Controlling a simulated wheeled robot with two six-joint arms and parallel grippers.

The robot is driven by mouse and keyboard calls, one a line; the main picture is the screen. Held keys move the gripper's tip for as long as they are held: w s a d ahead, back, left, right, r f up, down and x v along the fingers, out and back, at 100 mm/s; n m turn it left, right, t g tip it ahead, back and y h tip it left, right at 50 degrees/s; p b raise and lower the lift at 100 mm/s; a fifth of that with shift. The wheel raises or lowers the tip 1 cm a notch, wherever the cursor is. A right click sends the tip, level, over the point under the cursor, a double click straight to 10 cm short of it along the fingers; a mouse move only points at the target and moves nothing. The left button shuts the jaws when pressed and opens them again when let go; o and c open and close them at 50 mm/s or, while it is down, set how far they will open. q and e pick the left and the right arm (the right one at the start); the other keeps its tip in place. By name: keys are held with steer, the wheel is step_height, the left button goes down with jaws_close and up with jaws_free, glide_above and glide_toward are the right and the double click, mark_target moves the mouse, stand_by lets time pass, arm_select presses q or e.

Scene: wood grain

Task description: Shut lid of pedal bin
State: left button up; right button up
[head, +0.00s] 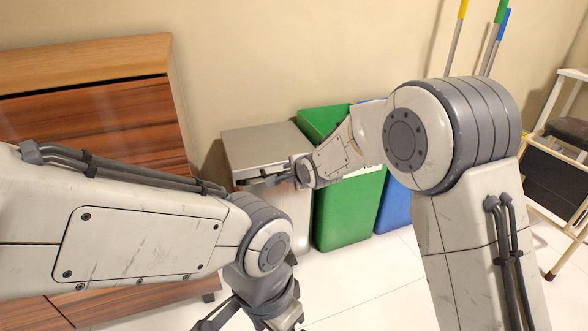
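The pedal bin is the grey metal bin against the wall, left of the green bin. Its flat grey lid (262,143) lies about level across the top and looks shut or nearly shut; a small gap cannot be ruled out. My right gripper (255,183) is at the bin's upper front, by the lid's front edge. Its dark fingers point left. Whether they touch the lid, and how far apart they are, is unclear. My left gripper (238,322) is low at the bottom edge, in front of the bin, partly cut off by the frame.
A green bin (340,215) and a blue bin (394,207) stand right of the pedal bin. A wooden cabinet (95,105) is at the left. Mop handles (494,38) lean on the wall. A step stool (570,125) stands at the far right. Pale floor is clear in front.

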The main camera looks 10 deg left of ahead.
steer(key=p+v, duration=0.3)
steer(key=v, duration=0.5)
steer(key=shift+s+r, duration=0.1)
steer(key=s+d+r+n+g+h+p, duration=0.1)
steer(key=s+d+r+n+g+p, duration=0.35)
steer(key=s, duration=0.75)
steer(key=s+d+r+n+g+h+p, duration=0.2)
steer(key=s+r+n+p, duration=0.35)
steer(key=s+n, duration=0.5)
steer(key=s+d+r+n+g+h+p, duration=0.1)
steer(key=s+d+r+n+g+p, duration=0.3)
steer(key=s, duration=1)
step_height(320, 180, up, 36)
steer(key=n+p, duration=0.1)
steer(key=p, duration=3.6)
steer(key=shift+w+a+r+t+p, duration=0.2)
steer(key=shift+w+a+t+p, duration=0.2)
steer(key=shift+w, duration=0.1)
